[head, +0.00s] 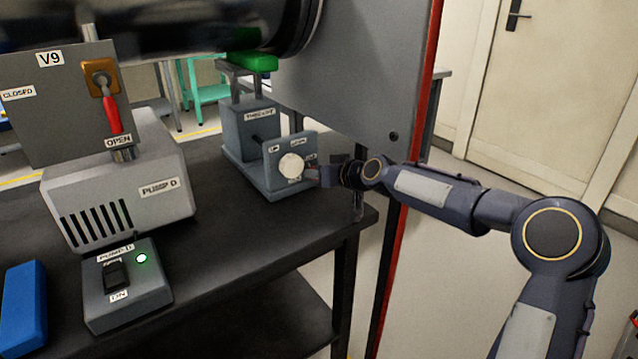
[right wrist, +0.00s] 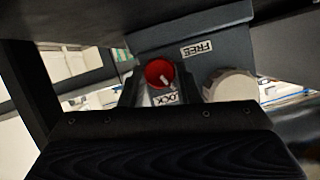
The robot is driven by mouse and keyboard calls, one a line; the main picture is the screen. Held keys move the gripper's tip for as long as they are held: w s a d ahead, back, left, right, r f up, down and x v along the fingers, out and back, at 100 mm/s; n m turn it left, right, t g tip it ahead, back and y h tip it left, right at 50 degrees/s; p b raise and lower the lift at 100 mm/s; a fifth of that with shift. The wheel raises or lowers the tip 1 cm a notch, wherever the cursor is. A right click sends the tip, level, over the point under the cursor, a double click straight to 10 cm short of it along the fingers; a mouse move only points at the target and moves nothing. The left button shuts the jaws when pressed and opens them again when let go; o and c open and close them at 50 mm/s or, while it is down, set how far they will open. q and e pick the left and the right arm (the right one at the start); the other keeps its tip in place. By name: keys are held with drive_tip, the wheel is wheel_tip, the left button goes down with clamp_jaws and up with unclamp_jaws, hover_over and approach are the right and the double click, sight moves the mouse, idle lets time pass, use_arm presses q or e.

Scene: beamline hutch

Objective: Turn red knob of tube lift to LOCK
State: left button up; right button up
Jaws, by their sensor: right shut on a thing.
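The tube lift (head: 248,132) is a grey-blue unit on the black table, with a front panel (head: 277,151) that carries a white round handwheel (head: 291,165). In the head view the red knob is hidden by my right gripper (head: 322,174), which is at the panel's right side. In the right wrist view the red knob (right wrist: 158,73) sits between the fingers of my right gripper (right wrist: 158,85), which is shut on it. The knob's white mark points down towards the LOCK label (right wrist: 166,99), away from the FREE label (right wrist: 197,48). My left gripper is out of view.
The white handwheel (right wrist: 230,86) is close beside the red knob. A grey wall panel with a red edge (head: 410,130) stands just behind my right arm. A PUMP D switch box (head: 127,285) and a pump (head: 120,180) are on the table at left.

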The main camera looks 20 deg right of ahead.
drive_tip(key=shift+d+f+m+y+b, duration=0.1)
drive_tip(key=shift+d+m+y+b, duration=0.05)
drive_tip(key=shift+m+y+b, duration=1.15)
drive_tip(key=shift+m+h, duration=0.3)
drive_tip(key=o, duration=0.7)
drive_tip(key=v, duration=0.6)
drive_tip(key=shift+s+d, duration=0.1)
drive_tip(key=shift+d, duration=0.15)
drive_tip(key=shift+s+d+r, duration=0.2)
drive_tip(key=shift+s+r, duration=0.2)
drive_tip(key=shift+s, duration=0.1)
